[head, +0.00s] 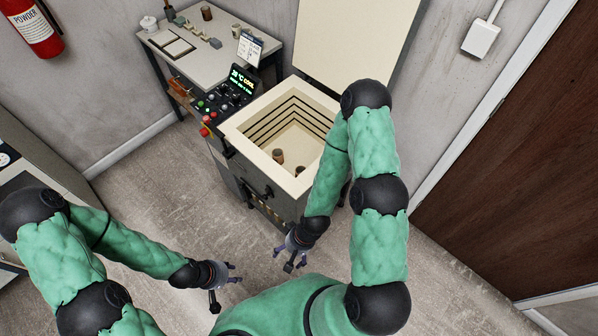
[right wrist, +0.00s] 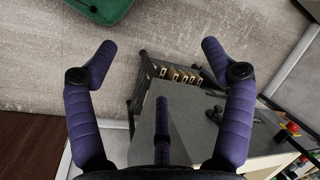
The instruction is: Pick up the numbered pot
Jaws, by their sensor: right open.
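Two small brown pots stand inside the open kiln (head: 240,128): one pot (head: 278,156) near the middle of its floor, another pot (head: 299,171) near the front right wall. No number can be read on either. My right gripper (head: 290,262) is open and empty, outside the kiln and low in front of it. In the right wrist view its purple fingers (right wrist: 160,60) are spread, with the kiln's outer side (right wrist: 190,120) beyond them. My left gripper (head: 232,280) hangs over the floor, left of the right one, with fingers spread and empty.
The raised kiln lid (head: 345,45) stands behind the opening. A control panel (head: 228,92) with a red button is at the kiln's left. A side table (head: 190,70) holds small pots and blocks. A brown door (head: 510,170) is at right.

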